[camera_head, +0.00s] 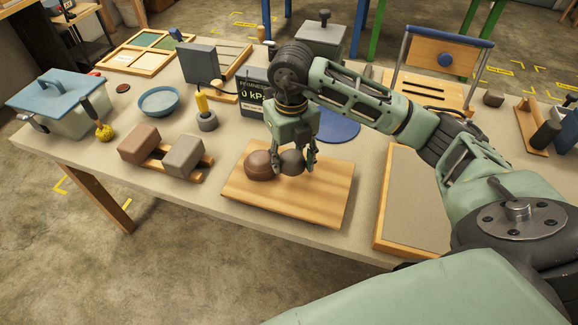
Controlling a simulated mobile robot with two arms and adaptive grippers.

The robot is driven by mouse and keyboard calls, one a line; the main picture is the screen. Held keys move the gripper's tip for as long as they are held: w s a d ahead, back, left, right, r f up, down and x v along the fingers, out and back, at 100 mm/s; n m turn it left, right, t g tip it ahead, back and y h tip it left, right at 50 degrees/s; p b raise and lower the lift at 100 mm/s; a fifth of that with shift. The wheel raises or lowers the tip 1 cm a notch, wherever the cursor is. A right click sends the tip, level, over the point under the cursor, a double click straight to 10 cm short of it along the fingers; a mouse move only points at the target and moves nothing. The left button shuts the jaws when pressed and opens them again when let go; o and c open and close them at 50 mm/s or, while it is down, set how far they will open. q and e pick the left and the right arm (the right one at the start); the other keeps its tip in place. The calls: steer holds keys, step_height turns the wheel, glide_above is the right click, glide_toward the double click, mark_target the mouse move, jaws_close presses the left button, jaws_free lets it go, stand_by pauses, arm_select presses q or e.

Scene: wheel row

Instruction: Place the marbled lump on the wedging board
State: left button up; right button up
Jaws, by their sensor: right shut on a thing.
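My right gripper (293,168) points down over a striped wooden board (310,200) at the front middle of the table. It is shut on a dark grey-brown round lump (292,161), low at the board; I cannot tell whether the lump touches the wood. Any marbling is too small to make out. A reddish-brown lump (259,166) sits on the same board, just left of the held one. A wood-framed board with a grey-beige surface (418,198), likely the wedging board, lies to the right, bare where visible and partly hidden by my arm. My left gripper is out of view.
Two blocks (184,156) rest on wooden slats left of the striped board. A display box (253,98), a blue disc (339,125) and a grey lidded box (320,40) stand behind. A blue bowl (159,101) and blue-lidded tub (58,100) are at left.

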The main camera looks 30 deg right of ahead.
mark_target(290, 179)
steer(key=shift+a+f, duration=0.1)
steer(key=shift+f, duration=0.4)
step_height(290, 179, down, 3)
steer(key=shift+f+p, duration=0.1)
steer(key=shift+p, duration=0.2)
steer(key=shift+w, duration=0.1)
steer(key=shift+f, duration=0.2)
steer(key=o, duration=1.5)
